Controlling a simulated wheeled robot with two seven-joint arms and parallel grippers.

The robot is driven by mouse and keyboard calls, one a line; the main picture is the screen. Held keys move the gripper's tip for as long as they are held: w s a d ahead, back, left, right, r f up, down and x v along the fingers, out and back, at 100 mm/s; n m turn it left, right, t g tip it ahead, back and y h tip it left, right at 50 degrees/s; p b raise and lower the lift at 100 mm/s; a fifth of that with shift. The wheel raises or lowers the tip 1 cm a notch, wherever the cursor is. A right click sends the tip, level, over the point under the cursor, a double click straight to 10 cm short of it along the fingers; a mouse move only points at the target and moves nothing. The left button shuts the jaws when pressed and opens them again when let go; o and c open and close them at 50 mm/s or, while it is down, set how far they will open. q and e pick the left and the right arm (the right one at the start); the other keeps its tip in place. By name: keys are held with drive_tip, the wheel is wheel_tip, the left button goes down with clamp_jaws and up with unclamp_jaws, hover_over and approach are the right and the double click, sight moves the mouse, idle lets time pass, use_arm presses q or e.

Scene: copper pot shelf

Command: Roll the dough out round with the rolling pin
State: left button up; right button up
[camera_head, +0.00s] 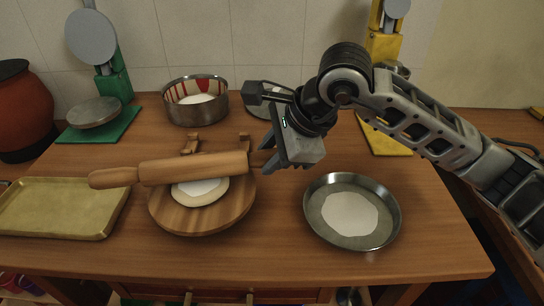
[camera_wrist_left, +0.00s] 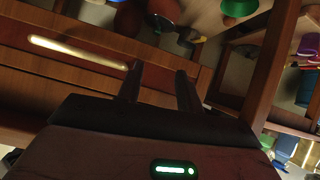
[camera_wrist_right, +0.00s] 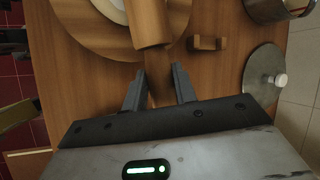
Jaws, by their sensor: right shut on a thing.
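The wooden rolling pin (camera_head: 195,168) lies level over the dough, held at its right handle by my right gripper (camera_head: 282,163). The right wrist view shows the fingers (camera_wrist_right: 159,90) on either side of the handle, with the pin's barrel (camera_wrist_right: 150,22) beyond. The pale dough (camera_head: 201,190) is a round disc on the round wooden board (camera_head: 190,220), with a white patch on top; the pin hides its back part. I cannot tell if pin and dough touch. My left gripper (camera_wrist_left: 158,78) is open and empty, in front of wooden furniture, and out of the head view.
A steel pan (camera_head: 390,215) with a whitish disc stands right of the board. A brass tray (camera_head: 60,208) lies left. Behind are a steel pot (camera_head: 195,112), a green press (camera_head: 112,85) and a small wooden stand (camera_head: 191,145). Table is clear in front.

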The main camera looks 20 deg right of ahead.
drive_tip(key=shift+w+d, duration=0.1)
drive_tip(key=shift+w, duration=0.75)
use_arm(q)
drive_tip(key=shift+s+f, duration=0.25)
drive_tip(key=shift+f, duration=0.25)
use_arm(e)
drive_tip(key=shift+r, duration=0.1)
